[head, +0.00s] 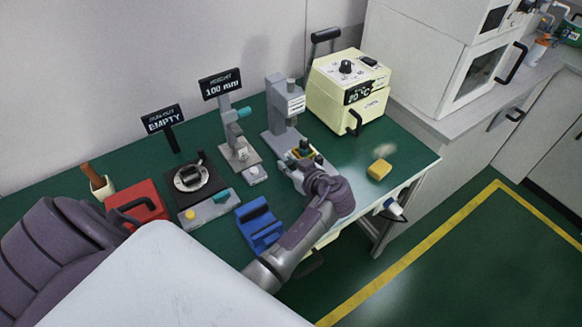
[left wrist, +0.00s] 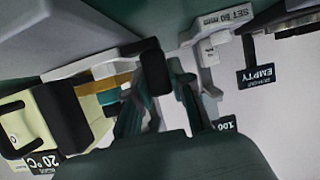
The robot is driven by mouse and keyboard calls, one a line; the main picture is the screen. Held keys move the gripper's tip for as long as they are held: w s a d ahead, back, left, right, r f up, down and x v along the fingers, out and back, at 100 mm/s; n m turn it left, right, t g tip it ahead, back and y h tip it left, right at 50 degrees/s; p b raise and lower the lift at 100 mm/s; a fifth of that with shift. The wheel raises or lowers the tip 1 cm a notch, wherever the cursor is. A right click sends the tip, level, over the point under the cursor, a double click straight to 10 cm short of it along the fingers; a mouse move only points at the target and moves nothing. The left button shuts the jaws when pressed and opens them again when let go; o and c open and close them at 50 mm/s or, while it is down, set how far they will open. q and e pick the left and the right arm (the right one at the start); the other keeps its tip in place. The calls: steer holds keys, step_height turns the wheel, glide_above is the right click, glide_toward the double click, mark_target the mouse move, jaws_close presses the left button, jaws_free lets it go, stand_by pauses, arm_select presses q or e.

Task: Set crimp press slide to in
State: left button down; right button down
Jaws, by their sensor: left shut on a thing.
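The crimp press is most likely the tall grey press (head: 283,110) near the back right of the bench. At its foot is a small orange-yellow part (head: 297,154), partly hidden by my gripper. In the left wrist view an orange bar (left wrist: 118,80) and a teal part (left wrist: 105,95) show beside a black knob (left wrist: 155,70). My left gripper (head: 302,162) is at the front of the press; in the wrist view its fingers (left wrist: 160,88) are shut at the black knob. The slide's exact position is hard to tell. My right gripper is not in view.
A cream oven (head: 348,95) stands right of the press. A yellow block (head: 379,170) lies near the right edge. A height gauge (head: 238,150), a dial device (head: 190,178), a blue cradle (head: 258,225) and a red box (head: 137,203) stand to the left.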

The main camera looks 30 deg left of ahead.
arm_select(q)
steer(key=w+a, duration=0.1)
steer(key=a, duration=0.1)
steer(key=a+b, duration=0.1)
steer(key=a, duration=0.1)
steer(key=w+a+b, duration=0.1)
steer(key=a, duration=0.1)
steer(key=shift+w+a+f, duration=0.1)
steer(key=shift+w+a, duration=0.15)
steer(key=shift+w, duration=0.05)
steer(key=shift+a+b, duration=0.1)
steer(key=shift+b, duration=0.2)
steer(key=shift+r, duration=0.3)
steer(key=c, duration=1.3)
jaws_free()
steer(key=shift+w+a+f, duration=0.15)
steer(key=shift+f, duration=0.05)
steer(key=shift+d, duration=0.2)
steer(key=v, duration=0.7)
